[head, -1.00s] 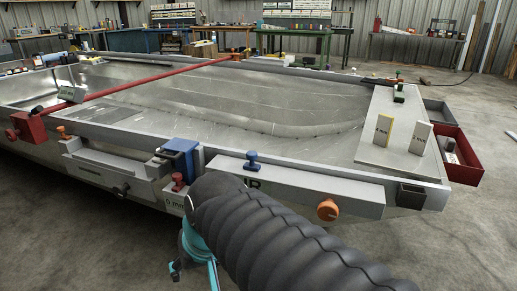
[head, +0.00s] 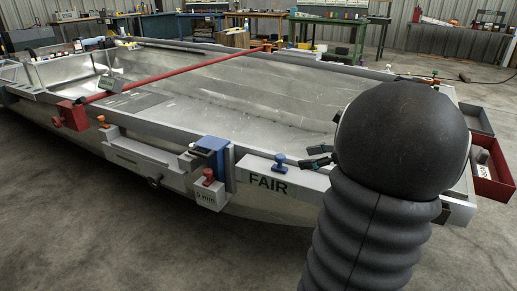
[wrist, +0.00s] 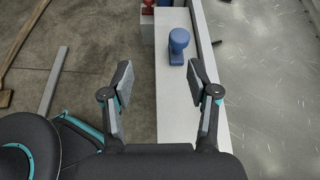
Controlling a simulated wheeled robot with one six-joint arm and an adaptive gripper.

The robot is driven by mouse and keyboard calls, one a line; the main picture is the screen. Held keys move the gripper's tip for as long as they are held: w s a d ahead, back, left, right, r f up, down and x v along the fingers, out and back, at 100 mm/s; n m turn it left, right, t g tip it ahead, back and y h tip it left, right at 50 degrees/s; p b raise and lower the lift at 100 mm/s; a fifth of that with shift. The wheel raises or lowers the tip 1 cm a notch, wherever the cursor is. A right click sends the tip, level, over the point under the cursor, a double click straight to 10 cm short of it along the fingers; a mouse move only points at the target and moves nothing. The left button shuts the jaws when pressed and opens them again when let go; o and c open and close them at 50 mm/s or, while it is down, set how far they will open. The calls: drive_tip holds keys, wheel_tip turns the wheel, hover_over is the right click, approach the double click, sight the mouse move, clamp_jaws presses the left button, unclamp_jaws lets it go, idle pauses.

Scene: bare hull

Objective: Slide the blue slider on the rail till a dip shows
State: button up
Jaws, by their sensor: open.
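A blue knob (head: 279,162) stands upright on the grey bar marked FAIR (head: 267,184) along the hull's near edge. It also shows in the wrist view (wrist: 178,43), on the bar just beyond my fingertips. My gripper (head: 319,156) is open and empty, to the right of the knob and apart from it. In the wrist view its two fingers (wrist: 160,82) are spread above the bar. A larger blue block (head: 212,150) sits at the bar's left end. I cannot tell for sure which blue part is the slider.
A red knob (head: 208,177) tops a box reading 0 mm (head: 206,197) below the blue block. A red rod (head: 170,75) crosses the hull. My arm hides the bar's right part.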

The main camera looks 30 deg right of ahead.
sight(282, 156)
drive_tip(key=shift+m+t+h, duration=0.3)
drive_tip(key=shift+m+t, duration=0.2)
drive_tip(key=shift+m, duration=0.3)
drive_tip(key=x, duration=0.4)
drive_tip(key=d+x, duration=0.1)
drive_tip(key=x, duration=0.2)
drive_tip(key=d+x, duration=0.1)
drive_tip(key=x, duration=0.3)
drive_tip(key=shift+w+f, duration=0.35)
drive_tip(key=shift+w, duration=0.25)
clamp_jaws()
